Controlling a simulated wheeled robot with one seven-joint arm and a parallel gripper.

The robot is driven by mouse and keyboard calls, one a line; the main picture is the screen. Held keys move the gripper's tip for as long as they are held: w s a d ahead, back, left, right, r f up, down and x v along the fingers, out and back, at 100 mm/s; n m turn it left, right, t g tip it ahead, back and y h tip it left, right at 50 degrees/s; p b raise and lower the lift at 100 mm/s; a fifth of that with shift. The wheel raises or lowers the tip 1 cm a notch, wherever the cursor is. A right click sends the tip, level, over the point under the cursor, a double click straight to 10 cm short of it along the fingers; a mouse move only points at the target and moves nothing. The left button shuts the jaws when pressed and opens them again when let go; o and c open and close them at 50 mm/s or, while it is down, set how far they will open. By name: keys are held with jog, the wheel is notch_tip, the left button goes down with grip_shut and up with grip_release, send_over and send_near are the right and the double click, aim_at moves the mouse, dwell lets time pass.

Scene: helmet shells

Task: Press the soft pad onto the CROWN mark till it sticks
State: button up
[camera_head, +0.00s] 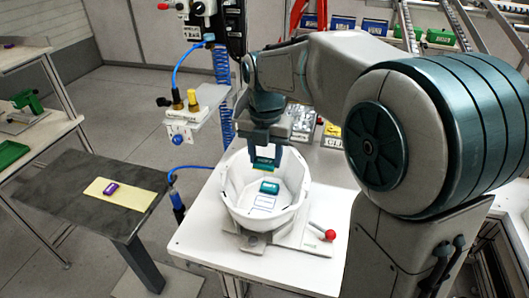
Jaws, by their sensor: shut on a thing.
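The white helmet shell (236,196) sits open side up on a white fixture plate on the table. My gripper (265,150) points down over the shell's back part. It is shut on a teal soft pad (264,162) with pale lettering too small to read and a yellowish lower edge. Another teal pad (270,187) lies inside the shell on its floor. A blue-outlined mark (263,203) shows on the floor in front of that pad; its words cannot be read. I cannot tell whether the held pad touches the shell.
A red-knobbed lever (330,234) stands at the plate's right front. A dark side table (85,217) at left bears a yellow sheet with a purple item (111,188). A blue-hosed tool (177,205) hangs left of the shell. Labelled bins (333,135) stand behind at right.

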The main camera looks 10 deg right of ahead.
aim_at(265, 201)
jog(key=shift+f+b, duration=4.3)
jog(key=shift+f, duration=2.15)
jog(key=shift+f, duration=0.35)
jog(key=o, duration=1)
